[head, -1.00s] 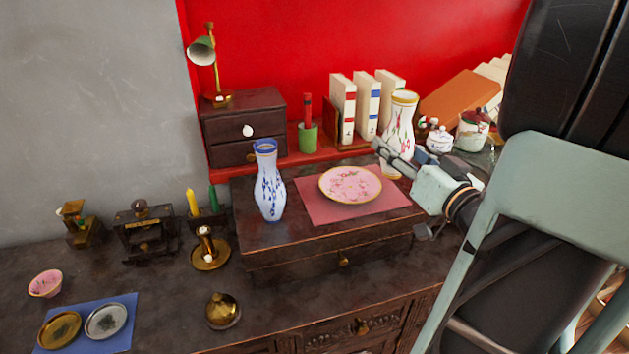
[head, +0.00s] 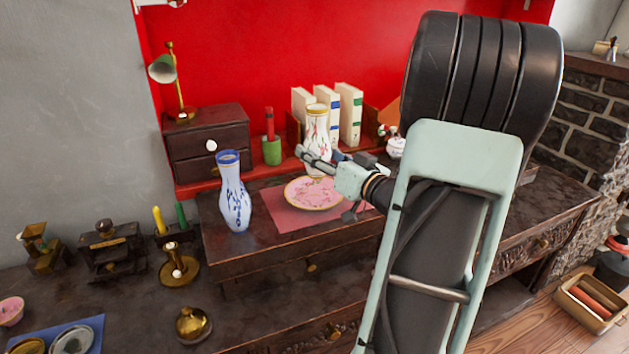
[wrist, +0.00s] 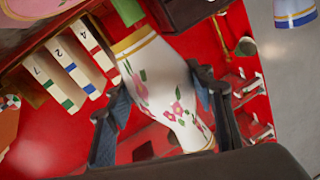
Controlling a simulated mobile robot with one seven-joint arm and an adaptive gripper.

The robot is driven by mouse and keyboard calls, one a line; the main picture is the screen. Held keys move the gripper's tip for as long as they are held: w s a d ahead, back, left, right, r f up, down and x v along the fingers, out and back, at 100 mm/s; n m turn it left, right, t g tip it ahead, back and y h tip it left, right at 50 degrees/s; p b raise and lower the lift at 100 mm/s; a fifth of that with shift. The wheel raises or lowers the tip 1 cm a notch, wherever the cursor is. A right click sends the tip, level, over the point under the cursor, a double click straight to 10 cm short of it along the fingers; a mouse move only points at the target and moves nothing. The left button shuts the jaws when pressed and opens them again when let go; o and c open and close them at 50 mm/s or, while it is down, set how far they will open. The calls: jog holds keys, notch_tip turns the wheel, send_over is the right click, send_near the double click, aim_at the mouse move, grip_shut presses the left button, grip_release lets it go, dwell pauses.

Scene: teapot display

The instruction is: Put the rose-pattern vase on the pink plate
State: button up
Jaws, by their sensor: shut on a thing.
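The white rose-pattern vase (head: 318,122) with gold bands is upright in my gripper (head: 318,158). In the wrist view the vase (wrist: 165,85) sits between the two fingers, its red flowers and green leaves showing. In the head view its lower part is partly covered by the gripper, and it overlaps the back edge of the pink plate. I cannot tell whether its base touches anything. The pink plate (head: 313,195) with a gold rim lies on a pink mat (head: 277,213) on the raised wooden chest.
A blue-and-white vase (head: 235,195) stands left of the plate, close to it. Books (head: 350,115) and a green cup (head: 271,151) stand behind. A small drawer cabinet (head: 206,145) is at the back left. A brass candlestick (head: 179,268) stands lower left.

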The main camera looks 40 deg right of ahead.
jog(key=w+f, duration=0.1)
jog(key=f, duration=0.1)
jog(key=w+d+f+b, duration=0.1)
jog(key=w+f, duration=0.1)
jog(key=w+d+f, duration=0.1)
jog(key=f, duration=0.1)
jog(key=shift+w+d, duration=0.25)
jog(key=shift+w+f+b, duration=0.1)
jog(key=shift+f+b, duration=0.6)
jog(key=shift+f, duration=0.8)
jog(key=shift+f, duration=0.2)
jog(key=o, duration=1.4)
jog(key=shift+o, duration=0.2)
jog(key=shift+r, duration=0.1)
jog(key=shift+s+d, duration=0.1)
jog(key=shift+s, duration=0.15)
jog(key=s+p, duration=0.1)
jog(key=s, duration=1)
jog(key=shift+s, duration=0.3)
